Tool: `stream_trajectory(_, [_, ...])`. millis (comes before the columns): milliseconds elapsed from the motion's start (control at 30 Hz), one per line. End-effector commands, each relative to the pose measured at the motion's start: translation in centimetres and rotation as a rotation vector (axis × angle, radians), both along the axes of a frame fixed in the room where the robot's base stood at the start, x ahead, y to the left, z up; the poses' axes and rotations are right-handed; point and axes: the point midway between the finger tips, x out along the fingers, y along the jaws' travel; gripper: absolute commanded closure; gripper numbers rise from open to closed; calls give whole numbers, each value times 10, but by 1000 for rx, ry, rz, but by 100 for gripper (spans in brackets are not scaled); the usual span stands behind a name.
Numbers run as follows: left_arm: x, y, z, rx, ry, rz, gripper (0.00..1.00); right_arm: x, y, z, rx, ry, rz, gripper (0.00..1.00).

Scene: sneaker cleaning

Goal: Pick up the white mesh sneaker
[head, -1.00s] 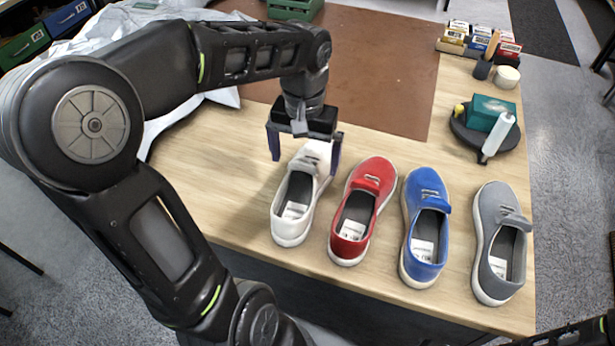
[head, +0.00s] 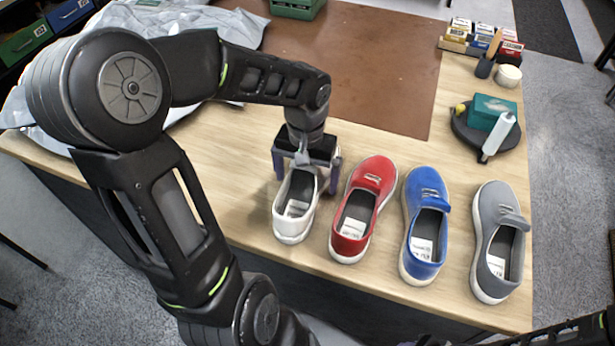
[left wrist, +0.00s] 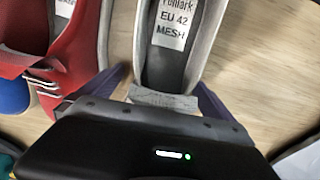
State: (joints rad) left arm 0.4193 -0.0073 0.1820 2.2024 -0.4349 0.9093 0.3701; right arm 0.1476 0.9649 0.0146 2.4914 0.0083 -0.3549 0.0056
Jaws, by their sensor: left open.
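The white mesh sneaker (head: 296,205) stands on the wooden table, leftmost of the row. Its toe is partly hidden under my left gripper (head: 307,177). The gripper is open, pointing down, with one finger on each side of the shoe's front part. In the left wrist view the sneaker (left wrist: 178,50) shows an insole label reading "EU 42 MESH", and its tongue lies between the two spread fingers of the gripper (left wrist: 162,92). I cannot tell whether the fingers touch the shoe.
A red sneaker (head: 360,205) stands close to the right of the white one, then blue (head: 425,225) and grey (head: 499,240) sneakers. A round black tray (head: 464,134) holds a green box and a white bottle. A brown mat (head: 385,70) lies behind.

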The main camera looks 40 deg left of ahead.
Motion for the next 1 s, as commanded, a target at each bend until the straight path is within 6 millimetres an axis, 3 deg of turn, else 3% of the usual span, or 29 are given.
stream_trajectory(133, [0, 0, -10, -1, 0, 1, 0, 0, 0, 1, -1, 1, -1, 64])
stream_trajectory(700, [0, 0, -9, -1, -1, 0, 1, 0, 0, 1, 0, 0, 0, 64])
stream_trajectory(1000, [0, 0, -9, -1, -1, 0, 25, 0, 0, 1, 0, 0, 0, 64])
